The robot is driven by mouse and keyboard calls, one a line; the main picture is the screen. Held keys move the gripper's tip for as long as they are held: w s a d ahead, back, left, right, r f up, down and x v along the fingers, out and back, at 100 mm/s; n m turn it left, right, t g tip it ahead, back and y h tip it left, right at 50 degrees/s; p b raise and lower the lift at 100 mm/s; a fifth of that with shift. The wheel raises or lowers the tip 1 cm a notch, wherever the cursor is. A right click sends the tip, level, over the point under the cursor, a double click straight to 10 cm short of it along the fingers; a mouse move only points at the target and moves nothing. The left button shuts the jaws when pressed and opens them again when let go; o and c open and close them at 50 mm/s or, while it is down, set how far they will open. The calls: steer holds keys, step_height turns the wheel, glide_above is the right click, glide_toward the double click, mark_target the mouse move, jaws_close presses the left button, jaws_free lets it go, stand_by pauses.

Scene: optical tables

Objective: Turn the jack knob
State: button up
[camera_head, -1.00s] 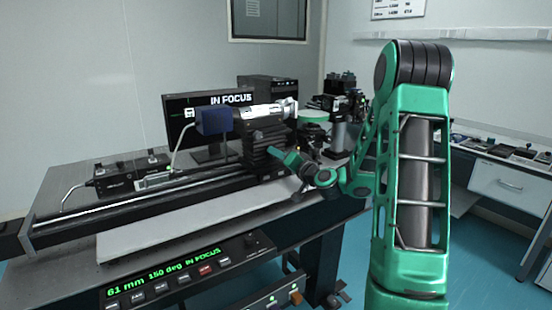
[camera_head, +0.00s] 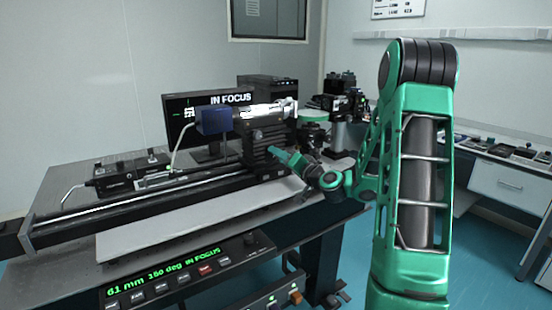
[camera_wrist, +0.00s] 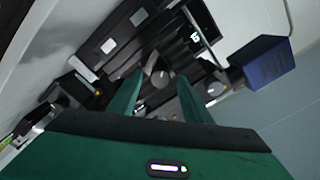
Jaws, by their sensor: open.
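The black jack (camera_head: 258,158) stands on the rail and carries a silver cylinder (camera_head: 268,109). In the wrist view a round grey jack knob (camera_wrist: 160,78) lies between and beyond the fingertips of my gripper (camera_wrist: 158,88). The two green fingers are apart, with nothing held between them. In the head view my gripper (camera_head: 280,152) points at the right side of the jack, close to it. The knob is hidden there behind the gripper. I cannot tell whether a finger touches the knob.
A blue box (camera_head: 214,121) sits left of the jack; it also shows in the wrist view (camera_wrist: 266,62). A monitor (camera_head: 178,118) reading IN FOCUS stands behind. A front panel (camera_head: 165,277) shows a green readout. The pale plate (camera_head: 190,222) before the rail is bare.

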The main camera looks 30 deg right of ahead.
steer(key=s, duration=0.8)
steer(key=shift+s+d, duration=0.2)
steer(key=shift+s, duration=0.2)
steer(key=w+n, duration=0.5)
steer(key=w, duration=0.5)
steer(key=shift+w+a+n, duration=0.25)
steer(key=shift+w+n, duration=0.05)
steer(key=shift+w, duration=0.1)
steer(key=shift+f, duration=0.1)
steer(key=c, duration=1.1)
steer(key=shift+o, duration=0.2)
